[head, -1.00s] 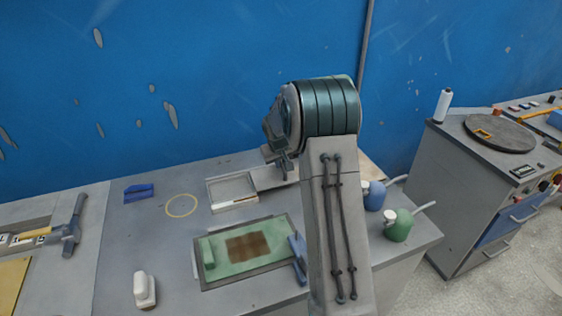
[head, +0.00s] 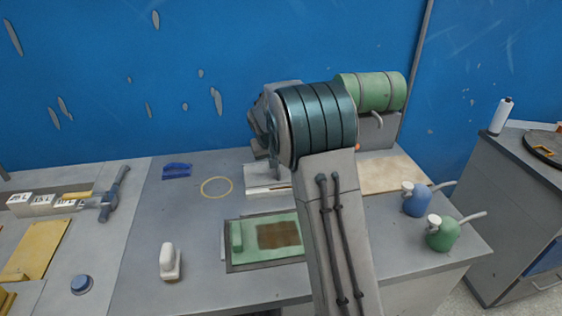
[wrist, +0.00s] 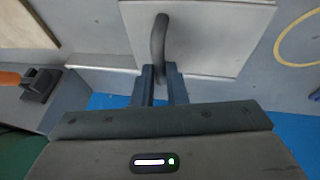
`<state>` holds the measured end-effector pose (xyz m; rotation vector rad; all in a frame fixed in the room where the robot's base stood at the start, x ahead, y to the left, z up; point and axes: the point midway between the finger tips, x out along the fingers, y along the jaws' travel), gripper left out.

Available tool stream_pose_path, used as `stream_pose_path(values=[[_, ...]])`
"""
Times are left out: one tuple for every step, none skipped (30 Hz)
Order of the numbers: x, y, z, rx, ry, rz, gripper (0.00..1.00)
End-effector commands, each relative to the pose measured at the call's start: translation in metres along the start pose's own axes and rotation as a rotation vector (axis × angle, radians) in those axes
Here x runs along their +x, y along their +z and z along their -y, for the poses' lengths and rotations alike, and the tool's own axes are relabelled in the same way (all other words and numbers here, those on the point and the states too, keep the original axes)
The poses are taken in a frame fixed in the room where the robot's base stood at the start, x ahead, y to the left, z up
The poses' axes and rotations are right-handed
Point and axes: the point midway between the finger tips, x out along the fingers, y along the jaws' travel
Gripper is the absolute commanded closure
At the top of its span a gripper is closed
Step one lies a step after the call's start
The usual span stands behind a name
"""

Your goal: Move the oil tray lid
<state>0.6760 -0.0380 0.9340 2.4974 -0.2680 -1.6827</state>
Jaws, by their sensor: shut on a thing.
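My gripper (wrist: 162,84) is shut on the dark curved handle (wrist: 160,42) of the oil tray lid, one finger on each side. The lid (wrist: 205,32) is a flat pale grey plate, filling the top middle of the wrist view. In the head view the pale oil tray (head: 266,191) stands on the grey bench behind the green mat, directly under my gripper. My arm hides its right part. The lid is over or very near the tray; I cannot tell whether it rests on the rim.
A yellow ring (head: 216,187) and a blue item (head: 177,170) lie left of the tray. The framed green panel (head: 262,240) is in front. Blue (head: 416,203) and green (head: 441,234) cans stand right. A green cylinder (head: 372,91) stands behind, near the blue wall.

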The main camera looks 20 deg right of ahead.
Motion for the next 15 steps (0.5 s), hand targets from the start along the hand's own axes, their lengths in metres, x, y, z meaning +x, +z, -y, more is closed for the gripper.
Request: stream_pose_path(values=[[-0.0001,0.0001,0.0026,0.001,0.0,0.001,1.0],[-0.0005,-0.0001,0.0035,0.001,0.0,0.001,1.0],[-0.0008,-0.0002,0.0045,0.001,-0.001,0.001,1.0],[-0.0011,-0.0002,0.0051,0.001,-0.001,0.001,1.0],[-0.0013,-0.0003,0.0056,0.001,-0.001,0.001,1.0],[-0.0015,-0.0004,0.0063,0.0,-0.002,0.0,1.0],[-0.0016,-0.0004,0.0068,-0.001,-0.003,0.0,1.0],[-0.0017,-0.0004,0.0072,-0.002,-0.003,0.0,1.0],[-0.0018,-0.0005,0.0079,-0.002,-0.003,0.0,1.0],[-0.0019,-0.0005,0.0083,-0.003,-0.004,0.0,1.0],[-0.002,-0.0005,0.0087,-0.004,-0.004,0.0,1.0],[-0.0021,-0.0006,0.0093,-0.004,-0.005,-0.001,0.85],[-0.0021,-0.0006,0.0095,-0.005,-0.005,-0.001,0.77],[-0.0022,-0.0006,0.0095,-0.005,-0.005,-0.001,0.68],[-0.0021,-0.0006,0.0092,-0.005,-0.005,-0.001,0.66]])
